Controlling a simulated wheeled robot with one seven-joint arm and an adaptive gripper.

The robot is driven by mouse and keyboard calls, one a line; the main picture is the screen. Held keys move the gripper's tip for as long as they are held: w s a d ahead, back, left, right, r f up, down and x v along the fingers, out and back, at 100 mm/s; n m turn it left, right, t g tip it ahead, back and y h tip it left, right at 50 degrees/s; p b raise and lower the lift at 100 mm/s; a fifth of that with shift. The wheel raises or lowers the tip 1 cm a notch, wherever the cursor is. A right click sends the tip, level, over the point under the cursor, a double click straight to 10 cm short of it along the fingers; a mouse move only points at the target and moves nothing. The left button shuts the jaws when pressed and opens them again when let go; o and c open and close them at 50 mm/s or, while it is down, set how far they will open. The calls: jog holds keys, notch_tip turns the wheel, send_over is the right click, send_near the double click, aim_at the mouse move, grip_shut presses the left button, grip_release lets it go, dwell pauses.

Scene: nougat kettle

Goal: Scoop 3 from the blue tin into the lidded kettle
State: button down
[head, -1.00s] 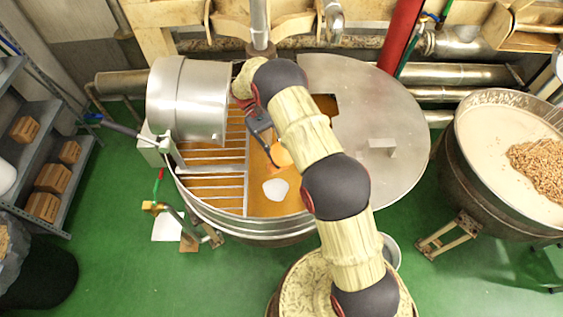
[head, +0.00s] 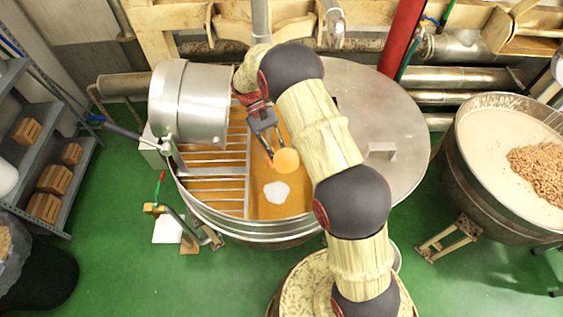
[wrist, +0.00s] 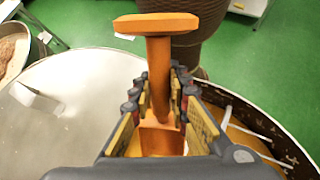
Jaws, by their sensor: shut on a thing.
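My gripper (head: 276,146) is shut on an orange scoop (head: 286,161), above the open part of the lidded kettle (head: 275,228). In the wrist view, the scoop's handle (wrist: 158,75) passes between the fingers of my gripper (wrist: 160,105) and ends in a wide flat knob. The part beyond the fingers is mostly hidden, so I cannot tell whether it holds anything. A white patch (head: 277,191) lies on the orange-brown contents of the kettle. The kettle's steel lid (head: 375,110) covers its right side. I cannot make out the blue tin.
A steel drum (head: 189,103) and a slatted grate (head: 215,165) take up the kettle's left side. A second kettle (head: 505,132) with pale contents and a nut heap stands at the right. Grey shelves (head: 45,135) with wooden crates stand at the left. Green floor is open in front.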

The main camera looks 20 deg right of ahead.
aim_at(281, 152)
jog(key=t+b, duration=0.1)
jog(key=r+t+b, duration=0.1)
jog(key=t, duration=0.3)
jog(key=shift+r+b, duration=0.35)
jog(key=shift+b, duration=0.05)
jog(key=t+b, duration=0.2)
jog(key=b, duration=0.1)
jog(key=r+t+b, duration=0.1)
jog(key=b, duration=0.2)
jog(key=shift+r+m+t, duration=0.15)
jog(key=shift+m+t, duration=0.25)
jog(key=shift+s+r+t+b, duration=0.1)
jog(key=shift+r+t+b, duration=0.15)
jog(key=shift+t+b, duration=0.15)
jog(key=shift+r, duration=0.1)
